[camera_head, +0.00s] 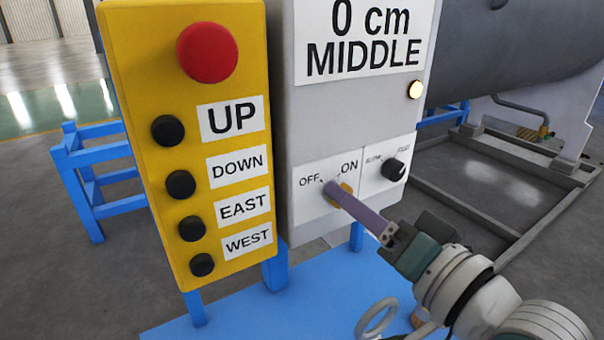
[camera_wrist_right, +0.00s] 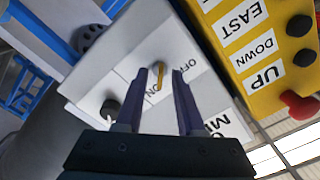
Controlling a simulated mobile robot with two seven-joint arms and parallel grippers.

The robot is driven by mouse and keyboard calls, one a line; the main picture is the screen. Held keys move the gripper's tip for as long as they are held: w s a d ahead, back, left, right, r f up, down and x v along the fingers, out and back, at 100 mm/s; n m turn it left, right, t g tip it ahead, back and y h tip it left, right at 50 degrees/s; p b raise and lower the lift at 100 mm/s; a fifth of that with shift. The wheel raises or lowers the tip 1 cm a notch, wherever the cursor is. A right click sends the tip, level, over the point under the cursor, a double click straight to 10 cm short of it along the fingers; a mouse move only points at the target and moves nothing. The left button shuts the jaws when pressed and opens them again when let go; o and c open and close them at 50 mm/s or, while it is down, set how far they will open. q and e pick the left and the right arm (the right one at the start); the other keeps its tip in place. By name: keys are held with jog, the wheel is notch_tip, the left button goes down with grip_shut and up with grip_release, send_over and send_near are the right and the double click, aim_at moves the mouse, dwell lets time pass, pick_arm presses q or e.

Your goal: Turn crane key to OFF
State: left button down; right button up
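The yellow crane key (camera_head: 347,188) sits in the lower left of a grey control box (camera_head: 306,118), between an OFF label on the left and an ON label on the right. The gripper partly hides it in the head view, so its setting is hard to tell there. My right gripper (camera_head: 331,189) reaches in from the lower right with its purple fingers at the key. In the right wrist view the key (camera_wrist_right: 157,77) shows between the two separated fingertips (camera_wrist_right: 160,74), with gaps on both sides. My left gripper is not in view.
A black SLOW/FAST knob (camera_head: 393,169) is right of the key. A yellow panel (camera_head: 146,112) with a red button (camera_head: 207,52) and several black buttons stands close on the left. A blue platform (camera_head: 268,298) lies below; a large grey tank (camera_head: 515,50) is behind.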

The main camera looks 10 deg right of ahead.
jog(key=shift+w+a, duration=0.1)
jog(key=shift+w, duration=0.1)
grip_shut()
dwell(0.6)
